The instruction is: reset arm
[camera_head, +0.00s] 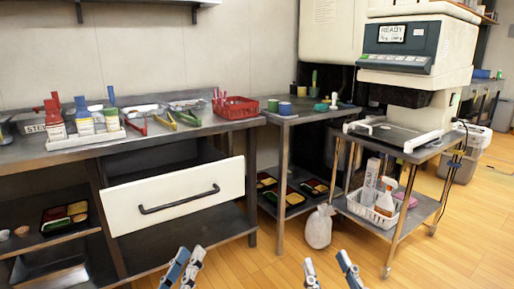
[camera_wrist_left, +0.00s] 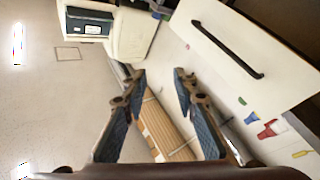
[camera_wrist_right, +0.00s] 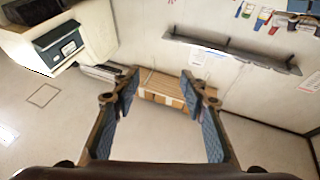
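My left gripper (camera_head: 186,262) shows at the bottom edge of the head view, in front of the metal counter and apart from it. In the left wrist view its two fingers (camera_wrist_left: 157,90) stand apart with nothing between them. My right gripper (camera_head: 328,267) is at the bottom edge of the head view, right of centre, over the wooden floor. In the right wrist view its fingers (camera_wrist_right: 160,90) are also apart and empty. Neither gripper touches anything. The rest of both arms is mostly out of the head view.
A white drawer front (camera_head: 175,195) with a dark handle sits under the counter (camera_head: 190,128). A red basket (camera_head: 237,108) stands on the counter. Bento trays (camera_head: 63,217) lie on low shelves. A wheeled cart (camera_head: 413,213) stands at right.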

